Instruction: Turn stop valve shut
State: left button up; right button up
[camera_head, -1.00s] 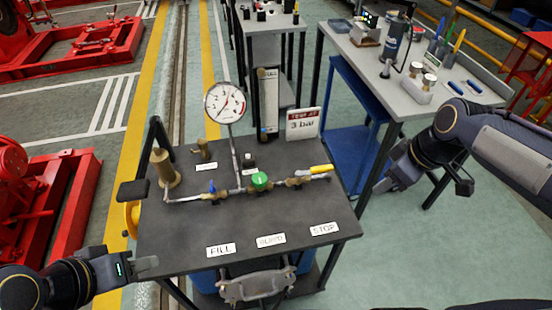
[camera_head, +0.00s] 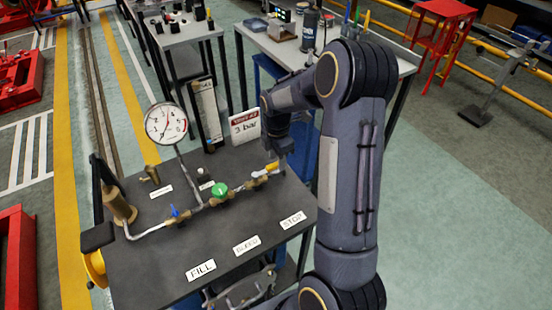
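The stop valve's yellow lever (camera_head: 268,169) is at the right end of the pipe run on the dark bench (camera_head: 215,235), behind the STOP label (camera_head: 292,220). The lever appears to lie roughly along the pipe. My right gripper (camera_head: 284,166) points down at the lever's right end, very close to it. I cannot tell whether it touches, and its fingers are too small and dark to read as open or shut. A green round knob (camera_head: 220,189) and a blue handle (camera_head: 174,211) sit further left on the pipe. My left gripper is out of view.
A pressure gauge (camera_head: 166,122) stands on a stem behind the pipe. A brass pump cylinder (camera_head: 120,206) is at the bench's left. A 3 bar sign (camera_head: 245,127) stands close behind my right gripper. A grey table (camera_head: 280,48) is behind.

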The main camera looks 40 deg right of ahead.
jog(key=shift+f, duration=0.5)
jog(key=shift+c, duration=0.5)
grip_shut()
